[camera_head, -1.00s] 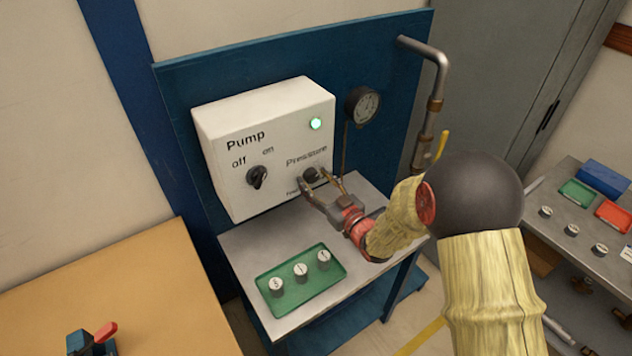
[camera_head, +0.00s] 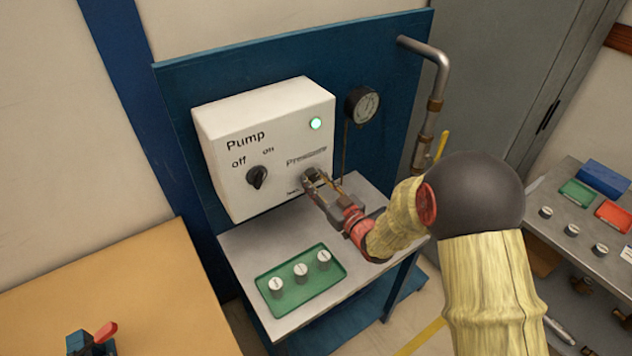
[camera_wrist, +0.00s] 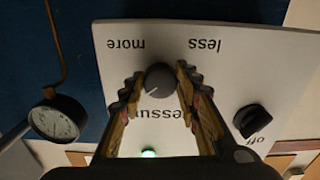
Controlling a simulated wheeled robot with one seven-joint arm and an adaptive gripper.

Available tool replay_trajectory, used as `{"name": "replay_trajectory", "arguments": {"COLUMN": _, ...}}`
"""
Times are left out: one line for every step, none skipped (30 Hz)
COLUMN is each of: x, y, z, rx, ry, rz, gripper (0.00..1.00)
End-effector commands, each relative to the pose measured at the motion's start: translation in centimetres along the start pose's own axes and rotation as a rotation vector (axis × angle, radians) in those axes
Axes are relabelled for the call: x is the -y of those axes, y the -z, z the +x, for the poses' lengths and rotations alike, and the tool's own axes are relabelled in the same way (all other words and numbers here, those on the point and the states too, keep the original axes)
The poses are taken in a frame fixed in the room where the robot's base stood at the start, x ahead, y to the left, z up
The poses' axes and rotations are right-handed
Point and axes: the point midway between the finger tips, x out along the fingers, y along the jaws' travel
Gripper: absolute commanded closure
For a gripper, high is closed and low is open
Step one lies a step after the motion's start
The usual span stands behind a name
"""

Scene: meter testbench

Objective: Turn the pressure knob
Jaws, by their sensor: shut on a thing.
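The pressure knob (camera_head: 309,173) is a small dark round knob on the lower right of the white pump box (camera_head: 228,128), under the word "Pressure". My gripper (camera_head: 314,180) reaches it from the lower right and is shut on it. In the wrist view the grey knob (camera_wrist: 160,78) sits between the two ridged fingertips of my gripper (camera_wrist: 160,86), with a white mark on its face. The labels "more" and "less" appear upside down above it there. In the head view my fingers partly cover the knob and its lower label.
The black off/on switch (camera_head: 257,177) is left of the knob. A green lamp (camera_head: 316,123) is lit. A round gauge (camera_head: 362,105) hangs right of the box. A pipe (camera_head: 440,75) rises at right.

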Motion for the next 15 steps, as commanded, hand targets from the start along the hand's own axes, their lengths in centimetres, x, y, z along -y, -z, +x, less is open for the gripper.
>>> {"name": "replay_trajectory", "arguments": {"x": 0.01, "y": -0.03, "z": 0.00, "rx": -0.001, "ry": 0.000, "rz": 0.025, "gripper": 0.93}}
{"name": "replay_trajectory", "arguments": {"x": 0.02, "y": -0.03, "z": 0.00, "rx": -0.001, "ry": 0.000, "rz": 0.041, "gripper": 0.93}}
{"name": "replay_trajectory", "arguments": {"x": 0.03, "y": -0.03, "z": 0.00, "rx": -0.001, "ry": 0.000, "rz": 0.059, "gripper": 0.93}}
{"name": "replay_trajectory", "arguments": {"x": 0.03, "y": -0.03, "z": 0.00, "rx": -0.001, "ry": 0.000, "rz": 0.070, "gripper": 0.93}}
{"name": "replay_trajectory", "arguments": {"x": 0.04, "y": -0.03, "z": 0.00, "rx": 0.000, "ry": 0.000, "rz": 0.078, "gripper": 0.93}}
{"name": "replay_trajectory", "arguments": {"x": 0.04, "y": -0.03, "z": -0.01, "rx": 0.000, "ry": 0.000, "rz": 0.083, "gripper": 0.93}}
{"name": "replay_trajectory", "arguments": {"x": 0.04, "y": -0.02, "z": -0.01, "rx": 0.000, "ry": 0.000, "rz": 0.085, "gripper": 0.93}}
{"name": "replay_trajectory", "arguments": {"x": 0.04, "y": -0.02, "z": 0.00, "rx": 0.000, "ry": 0.000, "rz": 0.085, "gripper": 0.93}}
{"name": "replay_trajectory", "arguments": {"x": 0.04, "y": -0.02, "z": 0.00, "rx": 0.000, "ry": 0.000, "rz": 0.085, "gripper": 0.93}}
{"name": "replay_trajectory", "arguments": {"x": 0.04, "y": -0.02, "z": 0.00, "rx": 0.000, "ry": 0.000, "rz": 0.084, "gripper": 0.93}}
{"name": "replay_trajectory", "arguments": {"x": 0.04, "y": -0.01, "z": 0.00, "rx": 0.000, "ry": 0.000, "rz": 0.084, "gripper": 0.93}}
{"name": "replay_trajectory", "arguments": {"x": 0.04, "y": -0.02, "z": 0.00, "rx": 0.000, "ry": 0.000, "rz": 0.084, "gripper": 0.93}}
{"name": "replay_trajectory", "arguments": {"x": 0.03, "y": -0.01, "z": 0.00, "rx": 0.000, "ry": 0.000, "rz": 0.084, "gripper": 0.93}}
{"name": "replay_trajectory", "arguments": {"x": 0.03, "y": -0.01, "z": 0.00, "rx": 0.000, "ry": 0.000, "rz": 0.084, "gripper": 0.67}}
{"name": "replay_trajectory", "arguments": {"x": 0.03, "y": -0.01, "z": 0.00, "rx": 0.000, "ry": 0.000, "rz": 0.084, "gripper": 0.64}}
